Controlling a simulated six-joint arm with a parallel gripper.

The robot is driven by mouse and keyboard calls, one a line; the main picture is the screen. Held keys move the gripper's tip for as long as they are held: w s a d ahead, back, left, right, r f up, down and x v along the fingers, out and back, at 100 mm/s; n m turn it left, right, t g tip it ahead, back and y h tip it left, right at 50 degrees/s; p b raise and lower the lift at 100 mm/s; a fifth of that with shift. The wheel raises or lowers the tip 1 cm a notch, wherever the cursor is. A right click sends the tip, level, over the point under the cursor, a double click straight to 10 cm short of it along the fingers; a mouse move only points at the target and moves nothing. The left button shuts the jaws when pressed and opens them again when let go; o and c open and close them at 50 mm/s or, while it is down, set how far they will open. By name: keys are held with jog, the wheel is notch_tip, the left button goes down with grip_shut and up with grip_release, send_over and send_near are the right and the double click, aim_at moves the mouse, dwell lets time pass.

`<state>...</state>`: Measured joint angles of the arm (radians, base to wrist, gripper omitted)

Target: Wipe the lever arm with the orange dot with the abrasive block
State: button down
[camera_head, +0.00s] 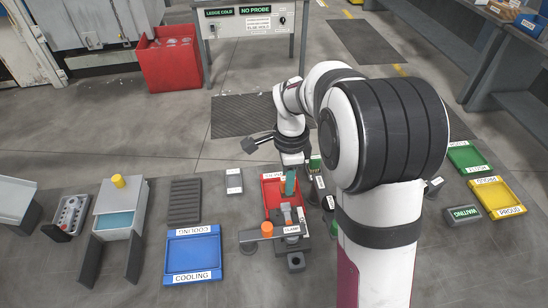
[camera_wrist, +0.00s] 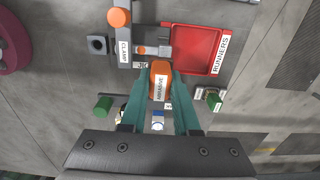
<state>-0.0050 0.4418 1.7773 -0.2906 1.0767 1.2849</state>
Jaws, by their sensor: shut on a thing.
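My gripper (camera_wrist: 160,88) has teal fingers, shut on an orange block labelled ABRASIVE (camera_wrist: 160,84). In the head view the fingers (camera_head: 291,183) hang over the red tray area, and the block is hard to make out. A grey lever arm (camera_wrist: 124,43) labelled CLAMP, with a large orange round top (camera_wrist: 120,17), lies ahead and left of the block in the wrist view. It also shows in the head view (camera_head: 251,234). A smaller orange dot (camera_wrist: 141,50) sits on a short grey part beside it, just ahead of the block. I cannot tell whether the block touches anything.
A red tray labelled RUNNERS (camera_wrist: 197,50) is right of the clamp in the wrist view. Small green-topped items (camera_wrist: 103,104) stand nearby. In the head view, a blue COOLING tray (camera_head: 194,256) lies left and a yellow tray (camera_head: 497,198) far right. A dark square block (camera_head: 296,262) stands in front.

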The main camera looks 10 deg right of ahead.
aim_at(289, 197)
jog(key=shift+s+d+f, duration=0.1)
jog(key=shift+s, duration=0.7)
jog(key=shift+f, duration=3.5)
jog(key=shift+w+f, duration=0.15)
jog(key=shift+f, duration=0.2)
jog(key=shift+w, duration=0.85)
jog(key=shift+s+r, duration=0.75)
jog(key=shift+s, duration=0.3)
jog(key=shift+f, duration=0.15)
jog(key=shift+r, duration=3.3)
